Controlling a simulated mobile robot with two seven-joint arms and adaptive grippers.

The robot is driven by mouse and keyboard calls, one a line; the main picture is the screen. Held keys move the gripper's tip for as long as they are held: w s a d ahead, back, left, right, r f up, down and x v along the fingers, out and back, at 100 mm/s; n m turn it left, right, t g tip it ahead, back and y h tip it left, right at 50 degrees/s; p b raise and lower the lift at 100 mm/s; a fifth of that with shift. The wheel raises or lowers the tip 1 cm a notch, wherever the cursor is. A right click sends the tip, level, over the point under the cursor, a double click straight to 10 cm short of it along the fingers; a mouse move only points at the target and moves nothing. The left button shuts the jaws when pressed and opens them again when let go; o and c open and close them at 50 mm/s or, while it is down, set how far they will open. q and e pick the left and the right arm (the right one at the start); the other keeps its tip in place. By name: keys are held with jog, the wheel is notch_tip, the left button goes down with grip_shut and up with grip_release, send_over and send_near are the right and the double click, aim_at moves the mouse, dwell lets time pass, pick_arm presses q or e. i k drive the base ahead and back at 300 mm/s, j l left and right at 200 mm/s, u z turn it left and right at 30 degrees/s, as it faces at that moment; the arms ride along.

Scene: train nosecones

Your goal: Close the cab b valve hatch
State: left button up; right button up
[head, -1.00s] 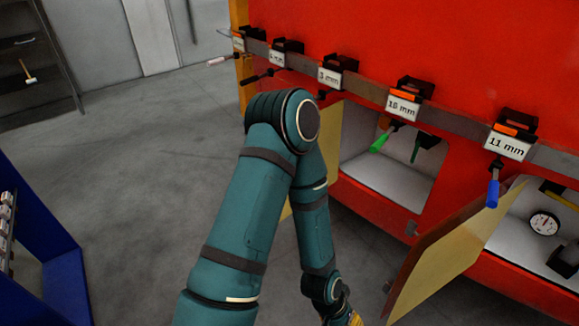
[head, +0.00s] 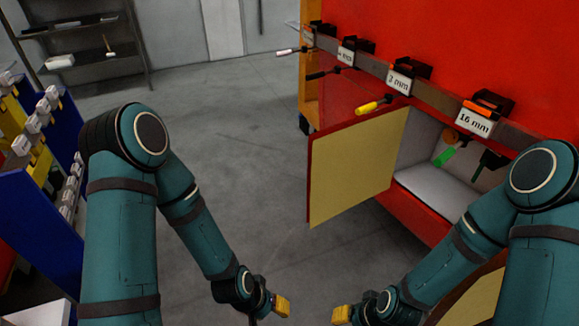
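Two open hatch doors show on the red cab side; no label tells which belongs to cab b. The nearer-left hatch door (head: 352,166), cream inside with a red edge, stands swung out from a grey-lined opening (head: 437,190). A second cream door (head: 474,302) shows partly at the lower right, behind my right arm. My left gripper (head: 281,306) and my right gripper (head: 342,315), both with yellow tips, are low at the bottom middle, apart from each other and from the left door. Their finger gaps are not clear.
A rail of labelled tool holders (head: 400,82) with screwdrivers runs along the red cab above the openings; a yellow-handled one (head: 372,105) hangs just above the left door. A blue rack (head: 62,150) stands at the left. Grey floor (head: 255,150) between is clear.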

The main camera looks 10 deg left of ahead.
aim_at(351, 162)
jog(key=i+j+u, duration=0.1)
jog(key=u, duration=0.35)
jog(key=i+j+u, duration=0.1)
jog(key=u, duration=0.3)
jog(key=i+u, duration=0.2)
jog(key=u, duration=0.25)
jog(key=i, duration=1.45)
jog(key=i+z, duration=0.4)
jog(key=i+j+z, duration=0.4)
jog(key=l+z, duration=0.1)
jog(key=z, duration=2.85)
jog(key=j, duration=0.1)
